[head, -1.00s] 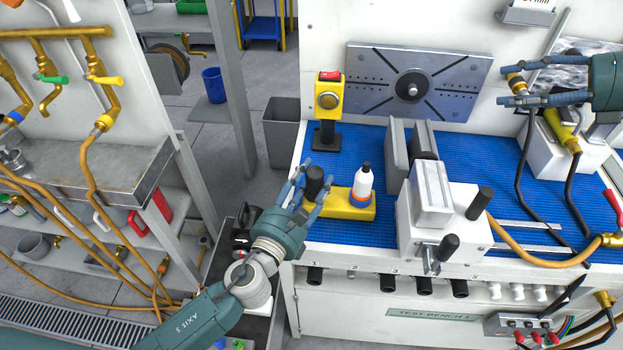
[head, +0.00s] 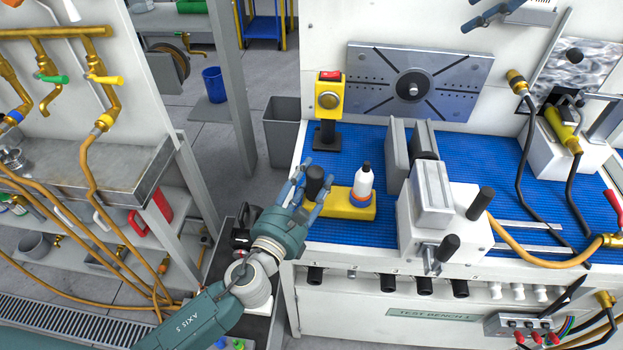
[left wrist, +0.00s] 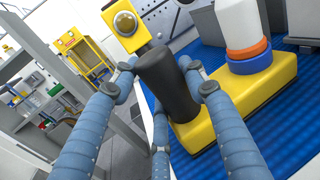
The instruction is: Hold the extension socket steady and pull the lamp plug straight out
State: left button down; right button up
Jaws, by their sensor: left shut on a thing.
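I cannot tell for sure which parts are the extension socket and the lamp plug. A brass-coloured connector (head: 517,82) with a black cable shows against the back panel at the right. A yellow connector (head: 562,128) with a black cable lies to its right, on a white box. My left gripper (head: 312,183) is shut on a black cylinder (left wrist: 166,84), which stands at the end of a yellow block (head: 348,206).
A white and orange bottle (head: 362,183) stands on the yellow block. A grey and white vise (head: 445,215) stands at the bench's front. A yellow switch box (head: 328,98) on a black post stands behind my left gripper. The blue mat (head: 460,160) is clear behind the vise.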

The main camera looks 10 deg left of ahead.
jog(key=s+a+f+n+g+h, duration=0.4)
jog(key=a+f, duration=0.5)
jog(key=f, duration=0.5)
jog(key=n+g+h, duration=0.2)
jog(key=n, duration=0.2)
send_over(363, 181)
jog(key=w, duration=0.2)
jog(key=f, duration=1)
jog(key=shift+s+d+f, duration=0.1)
jog(key=shift+d+f, duration=0.1)
jog(key=shift+f, duration=5.05)
jog(key=shift+c, duration=0.2)
jog(key=shift+r, duration=0.1)
jog(key=c, duration=1.3)
